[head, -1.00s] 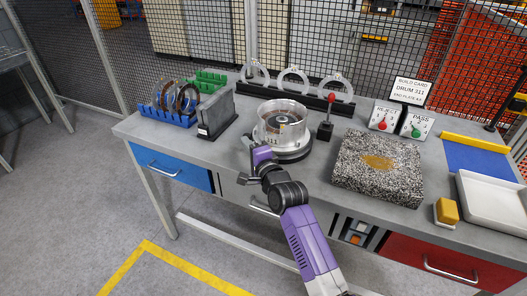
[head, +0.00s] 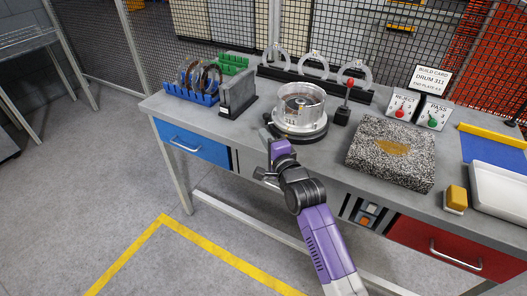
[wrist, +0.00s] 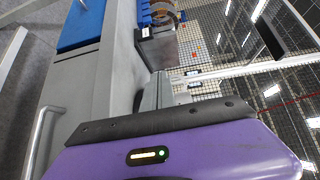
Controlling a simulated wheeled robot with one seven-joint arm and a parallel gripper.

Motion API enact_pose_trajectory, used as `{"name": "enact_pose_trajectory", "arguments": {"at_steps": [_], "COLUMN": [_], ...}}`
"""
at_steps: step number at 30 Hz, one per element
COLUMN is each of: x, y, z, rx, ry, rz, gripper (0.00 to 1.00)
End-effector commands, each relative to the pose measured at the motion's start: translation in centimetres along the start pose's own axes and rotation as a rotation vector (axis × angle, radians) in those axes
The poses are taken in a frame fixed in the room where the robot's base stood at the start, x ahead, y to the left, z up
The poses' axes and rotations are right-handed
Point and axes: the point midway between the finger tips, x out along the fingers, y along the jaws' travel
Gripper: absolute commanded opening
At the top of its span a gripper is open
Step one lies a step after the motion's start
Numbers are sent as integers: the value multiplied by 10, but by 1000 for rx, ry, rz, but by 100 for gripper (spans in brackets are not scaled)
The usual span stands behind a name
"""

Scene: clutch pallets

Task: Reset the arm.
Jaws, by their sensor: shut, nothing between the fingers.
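My gripper (head: 267,135) is at the bench's front edge, just in front of and left of the clear drum on its dark round base (head: 300,128). My purple and black arm reaches up to it from the lower right. In the wrist view, the purple hand fills the lower part and the grey fingers (wrist: 157,92) show beyond its dark edge. The fingers are shut and hold nothing. The fingertips are small and partly hidden in the head view.
The grey bench has a blue drawer (head: 192,142) and a red drawer (head: 450,250). A blue rack (head: 190,92), dark upright holder (head: 238,95), red-knobbed post (head: 346,100) and speckled block (head: 392,150) stand on top. Floor left of the yellow line (head: 128,250) is clear.

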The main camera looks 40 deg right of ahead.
Motion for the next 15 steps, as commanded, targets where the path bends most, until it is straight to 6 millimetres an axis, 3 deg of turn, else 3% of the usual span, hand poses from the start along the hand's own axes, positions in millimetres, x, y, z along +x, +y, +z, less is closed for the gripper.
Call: {"name": "enact_pose_trajectory", "arguments": {"at_steps": [9,15], "x": [-42,-58], "y": [3,1], "z": [19,26], "rx": [-2,-1], "ry": [-1,0], "rz": [0,0], "gripper": [0,0]}}
